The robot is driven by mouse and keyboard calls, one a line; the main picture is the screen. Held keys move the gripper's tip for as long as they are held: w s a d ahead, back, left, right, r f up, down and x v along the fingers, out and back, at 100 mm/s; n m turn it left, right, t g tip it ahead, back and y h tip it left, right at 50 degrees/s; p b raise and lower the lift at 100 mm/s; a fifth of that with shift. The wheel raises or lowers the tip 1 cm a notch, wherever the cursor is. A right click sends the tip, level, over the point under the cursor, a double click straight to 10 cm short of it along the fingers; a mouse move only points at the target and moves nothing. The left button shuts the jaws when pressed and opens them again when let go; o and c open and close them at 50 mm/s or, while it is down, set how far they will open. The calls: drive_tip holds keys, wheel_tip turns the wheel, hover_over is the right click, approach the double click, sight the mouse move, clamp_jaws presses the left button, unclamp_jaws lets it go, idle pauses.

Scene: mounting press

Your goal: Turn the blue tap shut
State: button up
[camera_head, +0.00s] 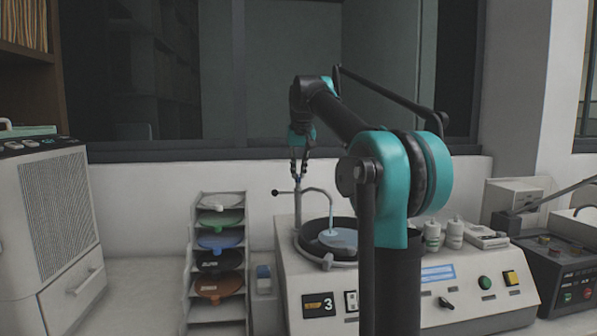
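My gripper (299,174) points straight down at the back left of the grey machine. Its two dark fingers show a narrow gap higher up. Their tips are small and overlap the top of a thin metal tap (318,191) in this view, so I cannot tell if they touch it or how far apart they are. The tap has a curved spout bending right and down over a round dark bowl with a pale blue disc (338,238). A thin lever with a dark ball end (276,193) sticks out to the left.
The machine's front (440,295) has buttons and a small screen. A rack of coloured discs (217,195) stands to the left, beside a grey cabinet (55,220). White bottles (454,235) stand right of my arm. Another machine (565,270) is at far right.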

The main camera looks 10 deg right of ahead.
clamp_jaws()
drive_tip(key=shift+m, duration=0.4)
drive_tip(key=m, duration=0.1)
drive_tip(key=m+h, duration=0.1)
drive_tip(key=shift+a+m, duration=0.25)
drive_tip(key=shift+m, duration=0.05)
drive_tip(key=m+h, duration=0.1)
drive_tip(key=m, duration=0.1)
drive_tip(key=m+g+h, duration=0.1)
drive_tip(key=m, duration=0.2)
drive_tip(key=shift+w+a+m, duration=0.2)
drive_tip(key=shift+m, duration=0.1)
drive_tip(key=m, duration=0.2)
drive_tip(key=m+g+h, duration=0.1)
drive_tip(key=m, duration=0.1)
drive_tip(key=shift+w+g, duration=0.15)
drive_tip(key=shift+g, duration=0.15)
drive_tip(key=m, duration=0.2)
drive_tip(key=m+g, duration=0.1)
drive_tip(key=m, duration=0.1)
drive_tip(key=shift+w+a+m+g+h, duration=0.1)
drive_tip(key=shift+w+m+g+h, duration=0.05)
drive_tip(key=shift+m+g+h, duration=0.15)
drive_tip(key=shift+m, duration=0.3)
